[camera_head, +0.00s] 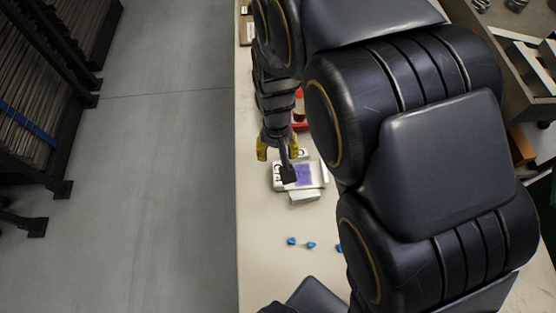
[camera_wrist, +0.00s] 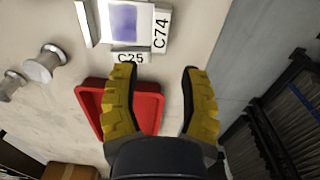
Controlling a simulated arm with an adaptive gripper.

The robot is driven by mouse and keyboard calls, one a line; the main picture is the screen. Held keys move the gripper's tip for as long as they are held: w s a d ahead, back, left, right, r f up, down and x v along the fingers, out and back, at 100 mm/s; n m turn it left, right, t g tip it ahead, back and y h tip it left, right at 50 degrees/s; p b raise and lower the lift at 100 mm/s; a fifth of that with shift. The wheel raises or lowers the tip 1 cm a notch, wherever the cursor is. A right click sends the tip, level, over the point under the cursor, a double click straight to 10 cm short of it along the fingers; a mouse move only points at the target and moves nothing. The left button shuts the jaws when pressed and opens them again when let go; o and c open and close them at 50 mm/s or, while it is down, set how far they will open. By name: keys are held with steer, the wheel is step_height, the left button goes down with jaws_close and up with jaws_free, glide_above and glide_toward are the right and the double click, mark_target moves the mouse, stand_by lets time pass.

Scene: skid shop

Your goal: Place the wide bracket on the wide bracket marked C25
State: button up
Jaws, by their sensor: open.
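A white bracket with a purple face (camera_wrist: 127,20) lies on the bench at the top of the wrist view, and it also shows in the head view (camera_head: 304,174). A tag reading C25 (camera_wrist: 130,57) is at its near edge, and a tag reading C74 (camera_wrist: 160,31) is along its right side. I cannot tell whether one or two brackets are stacked there. My gripper (camera_wrist: 158,70) is open and empty, its yellow fingers apart just short of the tags. In the head view my gripper (camera_head: 275,148) is over the bench, and its dark part hides some of the bracket.
A red tray (camera_wrist: 152,103) is partly behind the left finger. Metal spools (camera_wrist: 42,66) stand left of it, and a brown box (camera_wrist: 70,172) is lower left. Small blue pieces (camera_head: 310,245) lie on the bench (camera_head: 275,270), with bare room around them. Racks (camera_head: 40,110) stand across the floor.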

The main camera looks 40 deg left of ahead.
step_height(320, 180, up, 5)
steer(key=shift+f, duration=0.1)
steer(key=w+d+r+m, duration=0.2)
steer(key=d+r, duration=0.2)
steer(key=d, duration=0.4)
steer(key=w+d+r+m, duration=0.15)
steer(key=d+r, duration=0.25)
steer(key=d, duration=0.4)
steer(key=s+d+r+m+g, duration=0.1)
steer(key=s+d+r+m, duration=0.1)
steer(key=s+d, duration=0.4)
steer(key=s+d+r+m, duration=0.3)
steer(key=s+d, duration=0.3)
steer(key=d, duration=0.3)
steer(key=shift+r+g, duration=0.15)
steer(key=shift+g, duration=0.25)
